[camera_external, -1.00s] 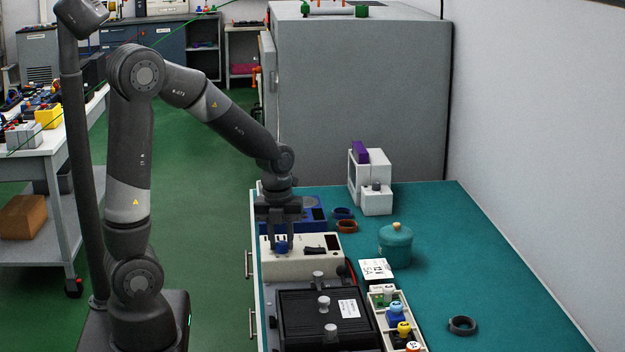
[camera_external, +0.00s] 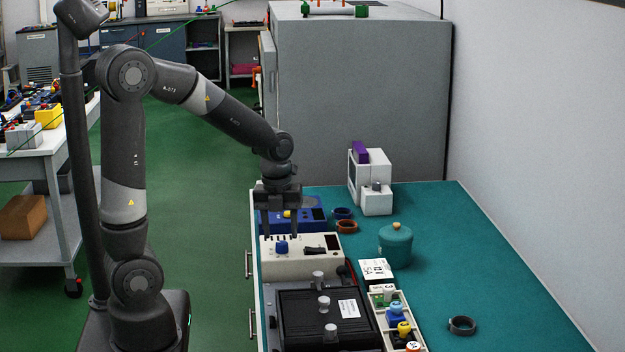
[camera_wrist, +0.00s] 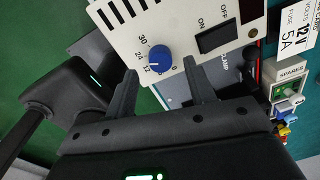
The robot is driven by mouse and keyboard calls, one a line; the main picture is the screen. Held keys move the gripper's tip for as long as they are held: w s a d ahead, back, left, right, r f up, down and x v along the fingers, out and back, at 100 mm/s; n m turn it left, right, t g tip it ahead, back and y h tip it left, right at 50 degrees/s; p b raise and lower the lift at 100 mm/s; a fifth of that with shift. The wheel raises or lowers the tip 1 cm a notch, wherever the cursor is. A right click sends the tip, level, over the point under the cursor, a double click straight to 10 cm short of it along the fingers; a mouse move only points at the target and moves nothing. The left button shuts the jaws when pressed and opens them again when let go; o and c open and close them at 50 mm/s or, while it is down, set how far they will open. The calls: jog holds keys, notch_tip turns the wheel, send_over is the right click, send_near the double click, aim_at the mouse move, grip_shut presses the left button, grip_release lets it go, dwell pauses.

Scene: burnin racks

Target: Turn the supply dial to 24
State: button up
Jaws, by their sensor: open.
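The supply dial is a blue knob (camera_wrist: 161,57) on the sloped face of a cream supply box (camera_external: 300,264); the blue dial also shows in the external view (camera_external: 281,247). Printed numbers, 24 and 30 among them, run along its left side in the wrist view. A pale mark on the knob faces left, towards the lower numbers; its exact reading is too small to tell. My gripper (camera_external: 280,230) is open and empty above the box, its fingers apart. In the wrist view my gripper (camera_wrist: 160,70) has one finger on each side of the dial, clear of it.
A black ON/OFF switch (camera_wrist: 217,37) sits beside the dial. A blue device (camera_external: 313,221) stands behind the box. A black-lidded unit (camera_external: 300,305) with pale knobs lies in front. A teal pot (camera_external: 396,247) and a parts tray (camera_external: 379,319) are to the right.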

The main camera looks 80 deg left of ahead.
aim_at(279, 242)
notch_tip(279, 242, up, 8)
jog(key=shift+s, duration=0.2)
jog(key=shift+f, duration=0.1)
dwell(0.3)
jog(key=s+d+r+n+t, duration=0.2)
jog(key=s+d+n, duration=0.2)
jog(key=d+n, duration=0.5)
jog(key=s+d+r+n+t, duration=0.2)
jog(key=s+d+n+t, duration=0.1)
jog(key=d+n, duration=0.6)
jog(key=shift+s+d+r+n, duration=0.25)
jog(key=shift+s+n, duration=0.55)
jog(key=shift+n, duration=0.3)
jog(key=shift+c, duration=0.5)
dwell(0.9)
